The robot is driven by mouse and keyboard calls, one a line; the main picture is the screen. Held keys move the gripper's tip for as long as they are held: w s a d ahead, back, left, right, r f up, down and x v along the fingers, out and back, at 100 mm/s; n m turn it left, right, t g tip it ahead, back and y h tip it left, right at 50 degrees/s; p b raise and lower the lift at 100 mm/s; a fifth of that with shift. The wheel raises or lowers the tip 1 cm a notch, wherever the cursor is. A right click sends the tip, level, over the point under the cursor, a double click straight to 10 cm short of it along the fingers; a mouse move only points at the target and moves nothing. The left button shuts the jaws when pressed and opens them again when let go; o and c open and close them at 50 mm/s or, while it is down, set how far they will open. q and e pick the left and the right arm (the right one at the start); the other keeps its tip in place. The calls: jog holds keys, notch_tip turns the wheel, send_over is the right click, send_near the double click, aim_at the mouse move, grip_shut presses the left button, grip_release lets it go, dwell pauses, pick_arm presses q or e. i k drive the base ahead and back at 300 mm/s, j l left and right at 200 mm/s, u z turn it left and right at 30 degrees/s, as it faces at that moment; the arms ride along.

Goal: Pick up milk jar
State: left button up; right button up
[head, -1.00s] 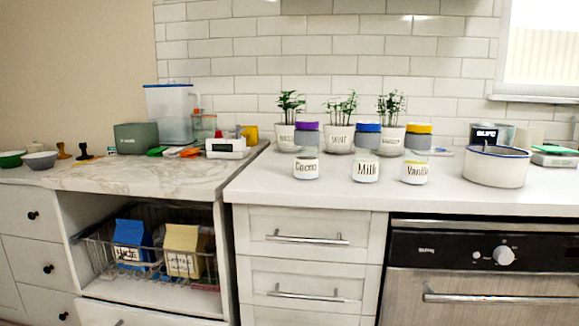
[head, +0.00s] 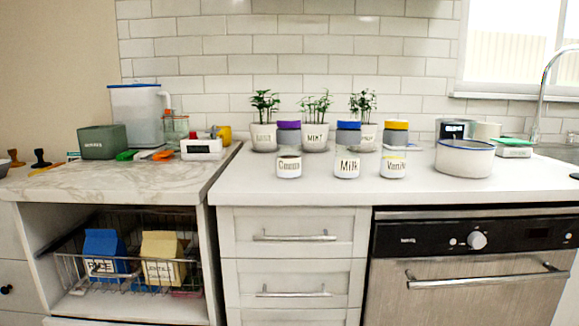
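The milk jar (head: 347,165) is a small white jar labelled "Milk". It stands upright near the front of the white counter, between the jar labelled "Cocoa" (head: 289,166) on its left and the jar labelled "Vanilla" (head: 394,166) on its right. The three jars stand apart from each other. Neither of my grippers shows in the head view.
Behind the jars stand canisters with purple (head: 288,132), blue (head: 349,132) and yellow (head: 396,132) lids, and potted plants (head: 315,135). A white pot (head: 465,159) stands to the right. The counter (head: 330,192) in front of the jars is clear. Drawers (head: 294,236) and an oven (head: 470,270) are below.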

aim_at(349, 131)
jog(key=l, duration=1.3)
